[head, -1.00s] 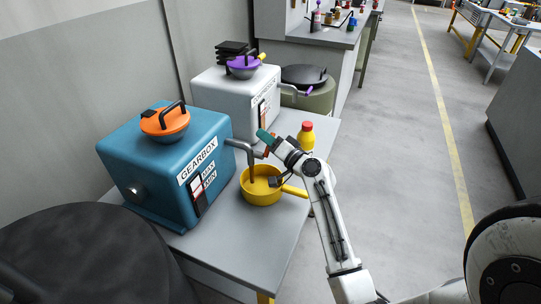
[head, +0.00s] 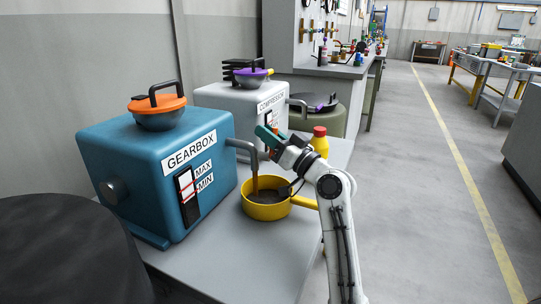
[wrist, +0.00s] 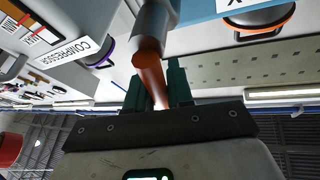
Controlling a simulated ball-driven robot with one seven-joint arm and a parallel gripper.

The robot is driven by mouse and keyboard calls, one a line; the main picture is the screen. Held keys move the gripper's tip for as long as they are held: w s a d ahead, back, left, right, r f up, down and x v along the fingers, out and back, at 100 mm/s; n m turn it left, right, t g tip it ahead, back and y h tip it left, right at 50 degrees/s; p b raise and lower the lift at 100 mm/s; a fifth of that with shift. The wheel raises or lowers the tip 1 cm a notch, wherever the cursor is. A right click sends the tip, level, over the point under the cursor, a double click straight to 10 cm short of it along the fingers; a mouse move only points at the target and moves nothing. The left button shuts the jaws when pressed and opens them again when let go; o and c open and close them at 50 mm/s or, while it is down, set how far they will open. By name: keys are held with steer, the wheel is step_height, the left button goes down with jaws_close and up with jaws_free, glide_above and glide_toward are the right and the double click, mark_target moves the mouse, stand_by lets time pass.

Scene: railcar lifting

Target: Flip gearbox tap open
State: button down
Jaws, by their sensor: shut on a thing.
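The blue gearbox (head: 160,165) stands on the grey table, with a bent grey tap pipe (head: 245,147) on its right side. My gripper (head: 268,136) has green fingers and is at the pipe's outer end. In the wrist view, my gripper (wrist: 158,88) is shut on the red-brown tap lever (wrist: 153,75), which sticks out from the grey pipe (wrist: 151,28). A brown stream (head: 255,185) runs from the pipe's spout into the yellow pan (head: 267,211) below. Dark liquid (head: 266,196) lies in the pan. The gearbox gauge (head: 187,193) has MAX and MIN marks.
An orange-lidded funnel (head: 160,112) sits on the gearbox. The white compressor (head: 235,97) stands behind. A yellow bottle with a red cap (head: 319,143) is just beyond my gripper. A dark round drum (head: 70,250) stands front left.

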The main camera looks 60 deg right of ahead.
steer(key=shift+s+a+n+t+y+b, duration=0.1)
steer(key=shift+a+n+t+y+b, duration=0.25)
steer(key=shift+n+b, duration=0.85)
steer(key=shift+a+n+t+y+b, duration=0.1)
steer(key=shift+a+n+y+b, duration=0.15)
steer(key=shift+n+y+b, duration=0.9)
steer(key=shift+a+m+h+b, duration=0.1)
steer(key=shift+m+h+b, duration=0.15)
steer(key=shift+h+b, duration=0.25)
steer(key=c, duration=1.1)
jaws_free()
steer(key=shift+r, duration=0.1)
steer(key=v, duration=1)
steer(key=shift+s+f, duration=0.2)
steer(key=shift+s, duration=0.15)
